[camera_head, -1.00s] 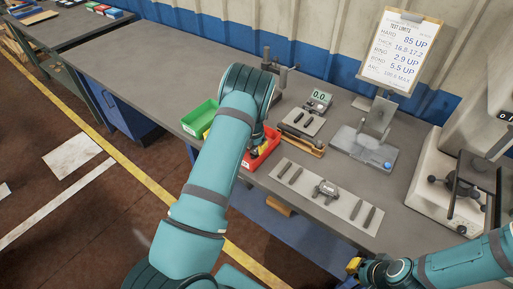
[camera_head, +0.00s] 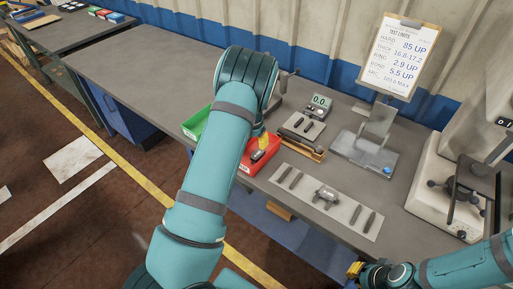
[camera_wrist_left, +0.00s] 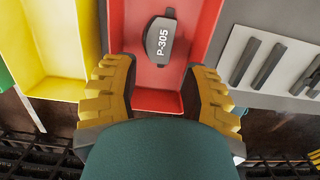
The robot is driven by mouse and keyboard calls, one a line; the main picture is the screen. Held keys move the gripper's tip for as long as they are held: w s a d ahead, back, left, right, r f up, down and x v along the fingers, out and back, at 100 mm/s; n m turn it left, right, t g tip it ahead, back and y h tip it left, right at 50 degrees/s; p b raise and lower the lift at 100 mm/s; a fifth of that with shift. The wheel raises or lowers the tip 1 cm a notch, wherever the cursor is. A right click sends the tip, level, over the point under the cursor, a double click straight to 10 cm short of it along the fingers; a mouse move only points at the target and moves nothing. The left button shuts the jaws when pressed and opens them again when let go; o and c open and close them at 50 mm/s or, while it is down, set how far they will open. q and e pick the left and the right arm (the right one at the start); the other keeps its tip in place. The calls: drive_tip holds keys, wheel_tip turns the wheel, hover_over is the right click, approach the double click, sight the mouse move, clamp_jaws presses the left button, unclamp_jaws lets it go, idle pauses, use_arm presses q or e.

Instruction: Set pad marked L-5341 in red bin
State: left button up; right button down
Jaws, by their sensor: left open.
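The red bin (camera_head: 247,166) stands at the bench's front edge, partly hidden by my left arm. A dark pad (camera_wrist_left: 160,42) with a grey label lies in it; the label reads P-305 in the left wrist view, not L-5341. The pad also shows in the head view (camera_head: 258,155). My left gripper (camera_wrist_left: 160,68) is open and empty, its yellow fingers over the near part of the red bin, on either side and short of the pad. My right gripper (camera_head: 355,268) is at the bottom right, its fingers too small to read.
A yellow bin (camera_wrist_left: 48,45) adjoins the red one, and a green bin (camera_head: 197,123) is further left. A pale plate (camera_head: 345,213) with dark bars and a gauge lies to the right. A display (camera_head: 320,101) and test fixtures stand behind. The bench's left part is clear.

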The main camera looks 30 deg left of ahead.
use_arm(q)
drive_tip(key=shift+s+r, duration=0.15)
drive_tip(key=shift+r, duration=0.9)
drive_tip(key=shift+s+r, duration=0.1)
drive_tip(key=shift+r, duration=0.95)
